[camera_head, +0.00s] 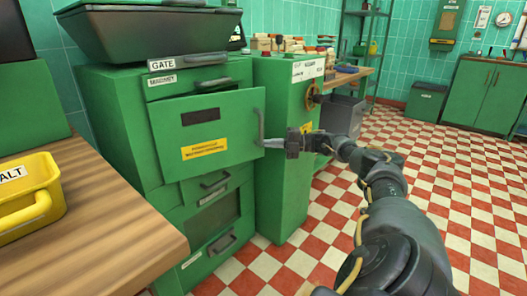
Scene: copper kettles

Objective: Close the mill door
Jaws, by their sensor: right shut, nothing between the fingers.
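The mill door (220,125) is a green panel with a dark slot and a yellow label on the front of the green mill (118,125). It stands ajar, swung out from the mill body, with its free edge at the right. A grey vertical handle (261,127) is near that edge. My right gripper (273,143) is shut and empty at the lower end of the handle; I cannot tell whether it touches. My left gripper is out of view.
A dark hopper (150,28) sits on top of the mill. A green cabinet with a brass handwheel (313,96) stands to the right. A wooden table (95,225) with a yellow bin (32,190) is at the left. The checkered floor at right is largely clear.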

